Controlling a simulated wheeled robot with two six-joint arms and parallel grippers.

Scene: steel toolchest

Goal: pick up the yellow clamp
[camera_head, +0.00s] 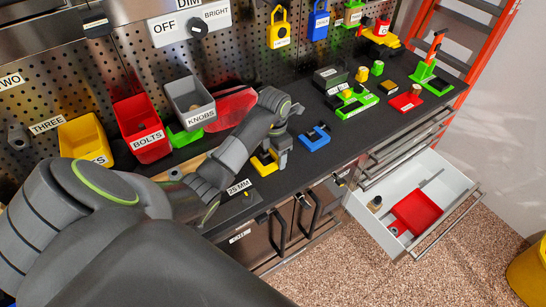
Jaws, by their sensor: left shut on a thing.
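The yellow clamp (264,163) is on or just above the dark worktop, beside a blue clamp (314,138). My left gripper (281,157) comes down over the right side of the yellow clamp and is shut on it. The gripper hides part of the clamp, so I cannot tell whether it touches the worktop. My right gripper is not in view.
Grey, red (142,128) and yellow bins hang on the pegboard behind my arm. Green fixtures (356,103) and small blocks stand on the worktop to the right. An open drawer (381,183) with a red tray (417,211) juts out at the front right.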

